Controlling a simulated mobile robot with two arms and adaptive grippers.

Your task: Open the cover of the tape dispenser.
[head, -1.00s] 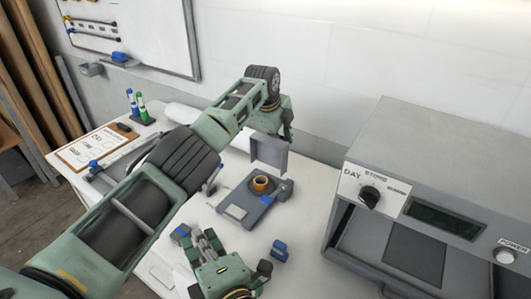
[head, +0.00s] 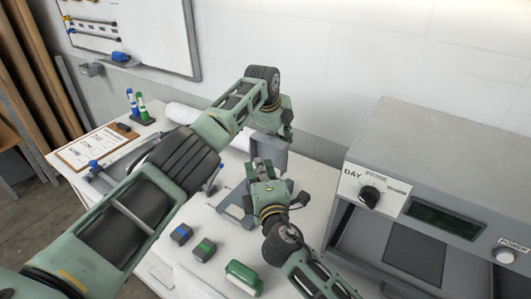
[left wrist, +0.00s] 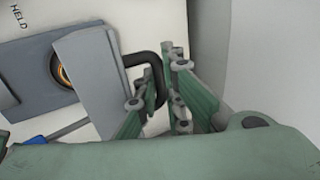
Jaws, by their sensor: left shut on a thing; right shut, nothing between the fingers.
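The tape dispenser has a grey-blue base (head: 232,216) on the white table. Its grey cover (head: 273,147) stands raised at the back; the cover also shows in the left wrist view (left wrist: 95,85). My left gripper (left wrist: 157,98) is shut on the dark curved handle (left wrist: 140,58) beside the cover. An orange-rimmed tape roll (left wrist: 63,73) sits on the base, partly behind the cover. My right gripper (head: 260,164) is shut and empty, over the dispenser in front of the cover, hiding the roll. I cannot tell whether it touches the cover.
A blue-topped block (head: 181,234), a green-topped block (head: 204,249) and a green rounded object (head: 243,277) lie at the front of the table. The grey press (head: 440,150) stands at the right. The wall is close behind.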

